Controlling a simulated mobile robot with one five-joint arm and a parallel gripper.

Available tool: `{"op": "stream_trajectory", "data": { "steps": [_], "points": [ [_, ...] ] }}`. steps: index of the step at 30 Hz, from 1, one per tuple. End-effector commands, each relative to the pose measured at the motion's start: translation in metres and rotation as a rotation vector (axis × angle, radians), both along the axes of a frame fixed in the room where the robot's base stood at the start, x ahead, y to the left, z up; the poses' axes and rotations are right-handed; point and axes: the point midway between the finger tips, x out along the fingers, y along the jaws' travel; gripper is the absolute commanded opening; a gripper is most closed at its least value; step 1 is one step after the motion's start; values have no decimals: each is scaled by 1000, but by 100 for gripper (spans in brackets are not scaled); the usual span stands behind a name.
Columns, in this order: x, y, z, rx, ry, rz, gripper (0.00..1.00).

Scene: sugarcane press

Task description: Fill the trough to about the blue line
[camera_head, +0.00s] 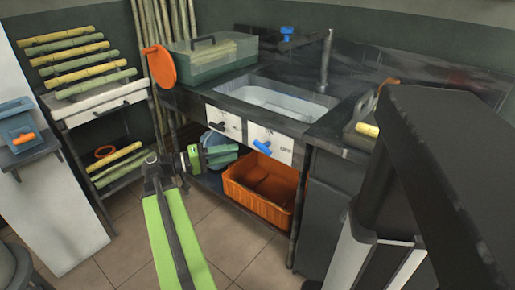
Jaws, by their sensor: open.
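A rectangular sink-like trough (245,90) is set into the dark counter, with a pale inside. I cannot make out a blue line or a water level in it. A dark upright spout (325,62) stands at its back right. A blue handle (287,33) is on the wall behind it. On the white front panels below are a dark lever (218,125) and a blue lever (262,147). My gripper (151,160), at the end of the lime-green arm, is open and looks empty. It appears left of the levers and below the counter's height in the picture.
An orange crate (236,196) and a green machine (192,158) sit under the counter. A green toolbox (205,60) and an orange disc (160,66) are at its left end. Cane pieces (78,64) lie on a rack at left. Tiled floor (235,240) is open in front.

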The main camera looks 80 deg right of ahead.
Motion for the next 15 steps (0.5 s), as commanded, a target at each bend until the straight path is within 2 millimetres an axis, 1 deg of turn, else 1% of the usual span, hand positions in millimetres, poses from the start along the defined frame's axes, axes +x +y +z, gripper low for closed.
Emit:
{"op": "stream_trajectory", "data": {
  "steps": [1, 6, 9, 12, 15],
  "points": [
    [-13, -5, 0, 0, 0, -4, 41],
    [-49, -26, 0, 0, 0, -3, 41],
    [-65, -35, 0, 1, 0, -2, 41],
    [-77, -42, 0, 1, 0, -2, 41],
    [-83, -45, 0, 1, 0, -1, 41]
  ]
}}
